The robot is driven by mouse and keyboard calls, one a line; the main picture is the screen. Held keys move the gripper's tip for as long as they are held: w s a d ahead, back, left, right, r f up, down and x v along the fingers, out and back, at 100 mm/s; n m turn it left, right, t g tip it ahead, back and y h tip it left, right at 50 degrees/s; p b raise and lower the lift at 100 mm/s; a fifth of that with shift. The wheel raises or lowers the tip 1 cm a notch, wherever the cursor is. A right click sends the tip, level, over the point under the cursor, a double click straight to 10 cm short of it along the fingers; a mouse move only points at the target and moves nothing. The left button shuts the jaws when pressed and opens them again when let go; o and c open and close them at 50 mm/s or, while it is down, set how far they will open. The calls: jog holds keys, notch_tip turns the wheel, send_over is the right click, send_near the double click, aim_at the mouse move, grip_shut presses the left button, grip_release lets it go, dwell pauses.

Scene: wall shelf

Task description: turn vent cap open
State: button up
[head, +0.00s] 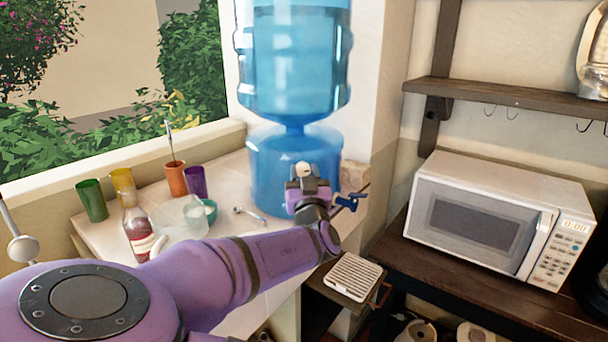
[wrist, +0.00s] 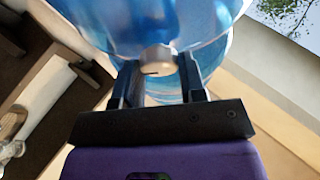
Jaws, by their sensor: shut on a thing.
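The vent cap (head: 304,168) is a small pale round knob on the front of the blue water dispenser base (head: 268,165), below the big bottle. In the wrist view the cap (wrist: 157,58) sits between the two dark fingertips, with a dark slot mark on its lower left face. My gripper (head: 308,184) is in front of the dispenser and shut on the cap; in the wrist view the fingers (wrist: 159,72) flank it on both sides. The gripper body hides part of the dispenser front in the head view.
Cups, a bottle (head: 138,225) and a spoon (head: 248,215) are on the counter to the left. A white slatted tray (head: 353,277) lies below. A microwave (head: 500,220) stands on the right.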

jog(key=shift+n, duration=0.4)
jog(key=n+y, duration=0.1)
jog(key=n, duration=0.2)
jog(key=n+g+y, duration=0.1)
jog(key=n+y, duration=0.1)
jog(key=n, duration=0.1)
jog(key=shift+d+n+y, duration=0.1)
jog(key=shift+n+y, duration=0.2)
jog(key=n+g+y, duration=0.1)
jog(key=n, duration=0.2)
jog(key=n+g+y, duration=0.1)
jog(key=n, duration=0.3)
jog(key=shift+r+g, duration=0.1)
jog(key=shift+g, duration=0.3)
jog(key=n+g, duration=0.1)
jog(key=n, duration=0.2)
jog(key=n+g, duration=0.1)
jog(key=n, duration=0.2)
jog(key=shift+y, duration=0.4)
jog(key=n+g, duration=0.1)
jog(key=n, duration=0.1)
jog(key=n+g+h, duration=0.1)
jog(key=n, duration=0.2)
jog(key=shift+r, duration=0.1)
jog(key=shift+h, duration=0.3)
jog(key=o, duration=0.9)
jog(key=shift+d, duration=0.1)
